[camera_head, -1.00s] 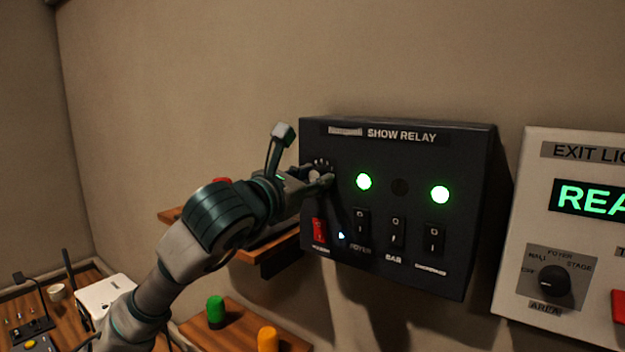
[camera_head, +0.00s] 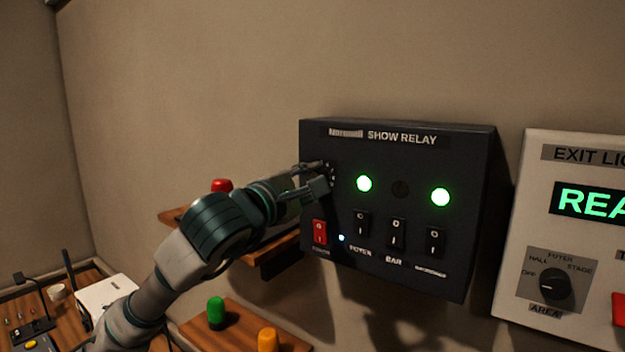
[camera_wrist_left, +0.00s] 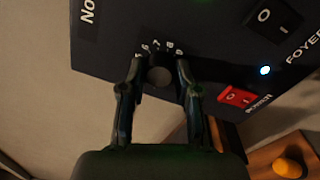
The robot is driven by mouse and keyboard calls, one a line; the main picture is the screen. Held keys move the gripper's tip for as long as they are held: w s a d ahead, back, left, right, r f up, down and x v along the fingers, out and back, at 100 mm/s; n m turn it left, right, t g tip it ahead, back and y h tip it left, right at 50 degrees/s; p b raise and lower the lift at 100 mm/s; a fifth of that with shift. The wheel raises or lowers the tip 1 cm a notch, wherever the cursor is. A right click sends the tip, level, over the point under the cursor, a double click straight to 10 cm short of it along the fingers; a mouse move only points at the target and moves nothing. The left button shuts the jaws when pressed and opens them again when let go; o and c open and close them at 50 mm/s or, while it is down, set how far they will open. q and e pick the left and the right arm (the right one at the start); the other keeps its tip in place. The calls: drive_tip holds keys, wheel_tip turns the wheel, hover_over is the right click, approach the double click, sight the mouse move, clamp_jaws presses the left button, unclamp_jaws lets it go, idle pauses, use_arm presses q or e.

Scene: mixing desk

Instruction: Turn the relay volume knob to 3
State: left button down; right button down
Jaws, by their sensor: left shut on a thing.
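The dark SHOW RELAY box (camera_head: 465,150) is mounted on the wall in the head view. My left gripper (camera_head: 328,176) is at the box's left part, below the title strip, and hides the volume knob there. In the left wrist view the round dark knob (camera_wrist_left: 159,75) sits between the two fingertips of my left gripper (camera_wrist_left: 158,72), which is shut on it. Small white scale numbers, about 6 to 9, show beyond the knob. The pointer mark and the low numbers cannot be made out. My right gripper is not in view.
Below the knob are a red power switch (camera_head: 320,232) and black rocker switches (camera_head: 396,233). A white exit-light panel (camera_head: 520,230) stands further right.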

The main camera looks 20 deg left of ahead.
use_arm(q)
drive_tip(key=shift+w+d+f+m+p, duration=0.1)
drive_tip(key=shift+f+m+p, duration=0.1)
drive_tip(key=shift+m, duration=0.85)
drive_tip(key=shift+f+m+p, duration=0.1)
drive_tip(key=shift+m+p, duration=0.1)
drive_tip(key=shift+m, duration=0.8)
drive_tip(key=shift+w+d+f+m+p, duration=0.1)
drive_tip(key=shift+f+m+p, duration=0.1)
drive_tip(key=shift+m, duration=0.85)
drive_tip(key=shift+s+m, duration=0.1)
drive_tip(key=shift+m, duration=0.2)
drive_tip(key=c, duration=1.1)
unclamp_jaws()
drive_tip(key=shift+o, duration=1.4)
drive_tip(key=shift+s+a, duration=0.1)
drive_tip(key=shift+s, duration=0.05)
drive_tip(key=shift+r+h, duration=0.2)
drive_tip(key=shift+h, duration=0.1)
drive_tip(key=shift+a, duration=0.1)
